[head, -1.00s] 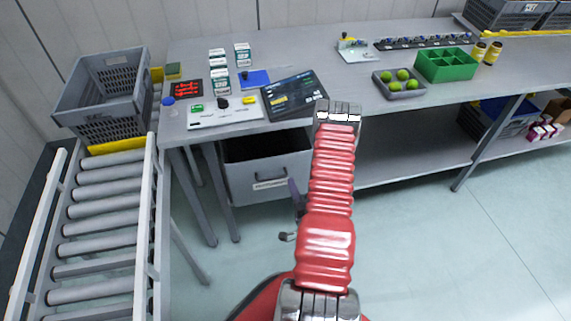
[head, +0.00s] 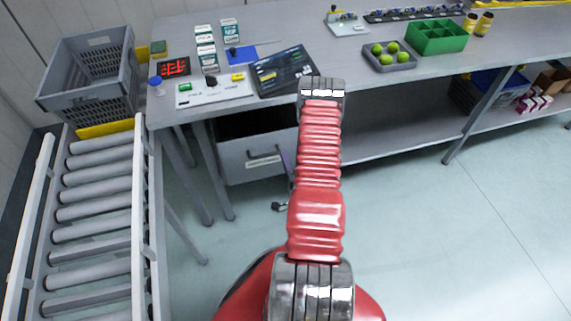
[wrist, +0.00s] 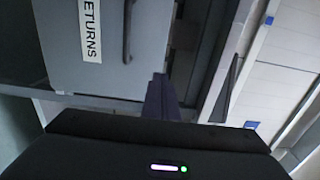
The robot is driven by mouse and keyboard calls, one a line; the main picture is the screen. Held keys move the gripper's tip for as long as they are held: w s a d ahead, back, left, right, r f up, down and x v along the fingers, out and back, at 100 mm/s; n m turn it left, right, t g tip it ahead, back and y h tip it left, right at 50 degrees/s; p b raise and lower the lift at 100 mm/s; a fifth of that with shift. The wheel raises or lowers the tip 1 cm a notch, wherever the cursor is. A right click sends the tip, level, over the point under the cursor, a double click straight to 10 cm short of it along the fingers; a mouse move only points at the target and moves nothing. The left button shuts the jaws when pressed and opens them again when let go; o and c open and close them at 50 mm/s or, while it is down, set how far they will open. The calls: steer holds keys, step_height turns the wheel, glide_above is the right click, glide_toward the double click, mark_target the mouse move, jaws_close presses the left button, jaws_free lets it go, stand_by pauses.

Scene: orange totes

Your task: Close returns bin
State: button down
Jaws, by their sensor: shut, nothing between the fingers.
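The returns bin (head: 250,172) is a grey drawer under the left part of the workbench. It stands pulled out, with a dark gap showing above its front. In the wrist view its grey front (wrist: 95,72) fills the upper left, with a white RETURNS label and a dark bar handle. My gripper (wrist: 160,92) is shut and empty. Its dark fingers point toward the lower right part of the bin front; I cannot tell whether they touch it. In the head view my red arm hides most of the gripper and the area right of the bin.
A roller conveyor (head: 95,215) with a grey crate (head: 95,105) stands at left. The bench top (head: 290,45) holds boxes, a dark tablet (head: 283,72), a tray of green balls (head: 388,66) and a green divided box (head: 436,38). Bench legs flank the bin. Floor at right is clear.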

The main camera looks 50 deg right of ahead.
mark_target(276, 133)
steer(key=x, duration=0.9)
steer(key=shift+w+d, duration=0.3)
steer(key=shift+w, duration=0.1)
